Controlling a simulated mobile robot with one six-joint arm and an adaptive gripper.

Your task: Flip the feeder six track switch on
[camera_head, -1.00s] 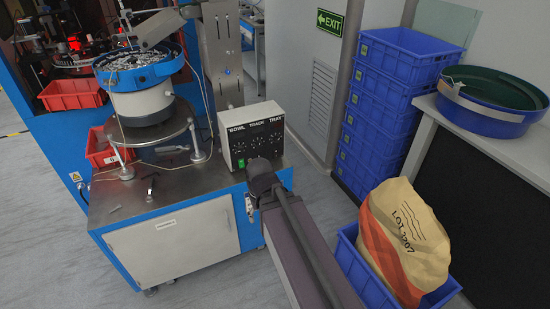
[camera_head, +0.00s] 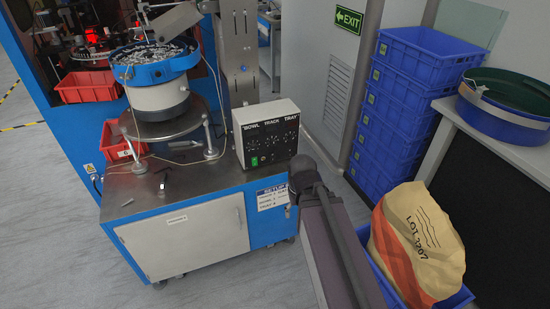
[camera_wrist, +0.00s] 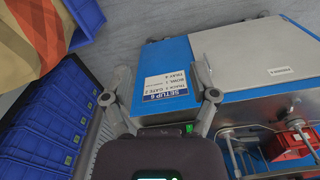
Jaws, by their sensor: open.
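The control box (camera_head: 268,135) stands on the feeder's steel top at its right corner. A green light (camera_head: 254,161) shows at the lower left of the face. My gripper (camera_wrist: 160,88) is open and empty in the wrist view, fingers spread in front of the cabinet's blue edge. In the head view my arm mostly hides it, just right of the cabinet.
A SETUP 6 label (camera_wrist: 166,80) is on the cabinet's blue side. A vibrating bowl (camera_head: 150,72) with metal parts stands left of the box. Stacked blue crates (camera_head: 405,100) and a LOT 3207 sack (camera_head: 415,240) in a crate stand to the right. Grey floor lies between.

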